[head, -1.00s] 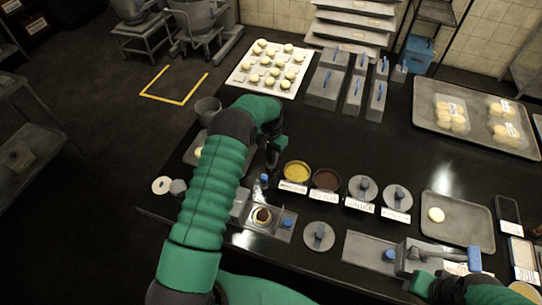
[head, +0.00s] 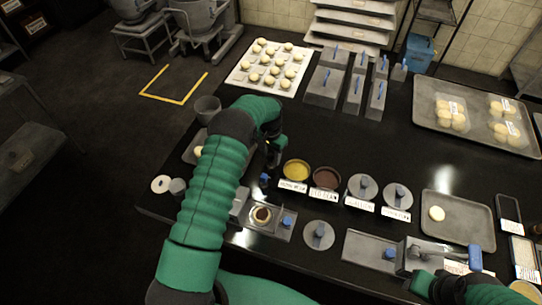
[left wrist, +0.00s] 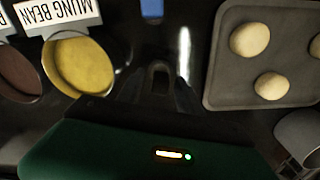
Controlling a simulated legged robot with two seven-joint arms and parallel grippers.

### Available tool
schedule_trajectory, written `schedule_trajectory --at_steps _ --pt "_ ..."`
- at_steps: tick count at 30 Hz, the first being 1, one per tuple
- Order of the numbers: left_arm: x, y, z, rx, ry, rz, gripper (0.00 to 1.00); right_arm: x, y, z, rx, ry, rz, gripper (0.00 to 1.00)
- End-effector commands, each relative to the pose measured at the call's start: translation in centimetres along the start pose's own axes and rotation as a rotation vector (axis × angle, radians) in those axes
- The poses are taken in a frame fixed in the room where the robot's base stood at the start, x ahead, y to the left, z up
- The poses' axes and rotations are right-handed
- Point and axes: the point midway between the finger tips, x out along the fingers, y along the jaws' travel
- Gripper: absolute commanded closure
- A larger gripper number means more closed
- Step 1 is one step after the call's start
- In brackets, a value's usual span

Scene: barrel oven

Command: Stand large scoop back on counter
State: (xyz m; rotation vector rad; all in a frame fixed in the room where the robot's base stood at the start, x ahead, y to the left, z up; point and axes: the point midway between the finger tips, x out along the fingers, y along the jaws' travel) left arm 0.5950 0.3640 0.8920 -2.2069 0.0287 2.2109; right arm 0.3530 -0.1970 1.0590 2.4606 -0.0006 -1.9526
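A small upright blue piece, which looks like a scoop handle (head: 264,180), is on the black counter (head: 320,125) just left of the yellow filling bowl. A blue piece also shows at the top edge of the left wrist view (left wrist: 151,8). I cannot tell whether it is the large scoop; its lower part is hidden or too small. My left gripper (head: 273,158) hangs over the counter just behind the blue piece, apart from it. In the left wrist view its fingers (left wrist: 160,88) look spread with nothing clear between them. My right gripper (head: 428,285) is at the front right, its fingers unclear.
Yellow (head: 297,171) and brown (head: 326,178) filling bowls stand to the right of the left gripper. A metal press (head: 271,221) with a round pastry is in front. A dough tray (left wrist: 265,88) lies beside the gripper. A blue-handled tool (head: 474,258) is at the front right.

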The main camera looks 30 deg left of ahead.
Motion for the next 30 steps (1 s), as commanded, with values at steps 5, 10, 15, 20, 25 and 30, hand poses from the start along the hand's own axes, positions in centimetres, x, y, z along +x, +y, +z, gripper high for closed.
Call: schedule_trajectory --at_steps 5,10,15,20,25,30 --pt "0.0 0.0 0.0 0.0 0.0 0.0 0.54 0.0 0.0 0.0 0.0 0.0 0.0 0.64" --pt "-0.2 0.0 0.0 0.0 0.001 0.0 0.54 0.1 0.0 0.0 0.0 0.0 0.0 0.64" --pt "-2.9 -0.1 -0.1 0.0 0.004 -0.002 0.54 0.7 0.0 0.2 0.0 0.0 0.0 0.64" --pt "-7.5 -0.1 -0.2 0.0 0.005 -0.002 0.54 1.6 0.0 0.4 0.0 0.0 0.0 0.64" --pt "-12.4 -0.1 -0.2 -0.001 0.004 -0.001 0.54 2.1 0.0 0.5 0.0 0.0 0.0 0.64" --pt "-15.7 -0.1 -0.2 -0.001 0.001 0.0 0.54 2.4 0.0 0.6 0.0 0.0 0.0 0.64"
